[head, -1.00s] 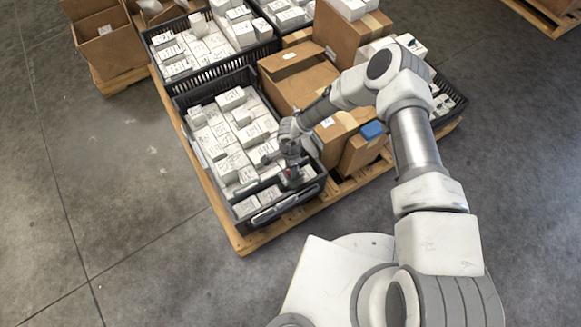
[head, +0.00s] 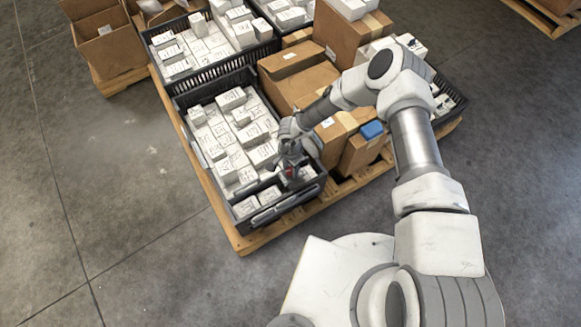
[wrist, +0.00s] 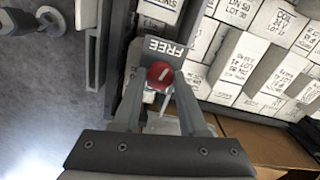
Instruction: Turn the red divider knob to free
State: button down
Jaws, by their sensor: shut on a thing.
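The red divider knob (wrist: 160,75) sits between the fingertips of my gripper (wrist: 161,88) in the wrist view. My gripper is shut on it. A short white slanted mark shows on the knob's face. A grey plate with the word FREE (wrist: 165,48), upside down in this view, lies just above the knob. A thin pale strip shows just below the knob. In the head view my gripper (head: 290,172) is at the near end of the dark crate (head: 216,86), and only a speck of red shows there. The fingers hide the knob's sides.
The crate holds many white labelled boxes (head: 232,98) close around my gripper. It stands on a wooden pallet (head: 243,240) with brown cartons (head: 300,88) to its right. A blue item (head: 372,130) lies on one carton. Grey floor is clear to the left.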

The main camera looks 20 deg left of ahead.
jog(key=shift+c, duration=2.2)
grip_release()
jog(key=shift+r, duration=0.1)
notch_tip(320, 180, up, 17)
jog(key=p, duration=0.6)
jog(key=shift+r+p, duration=0.15)
jog(key=shift+p, duration=0.15)
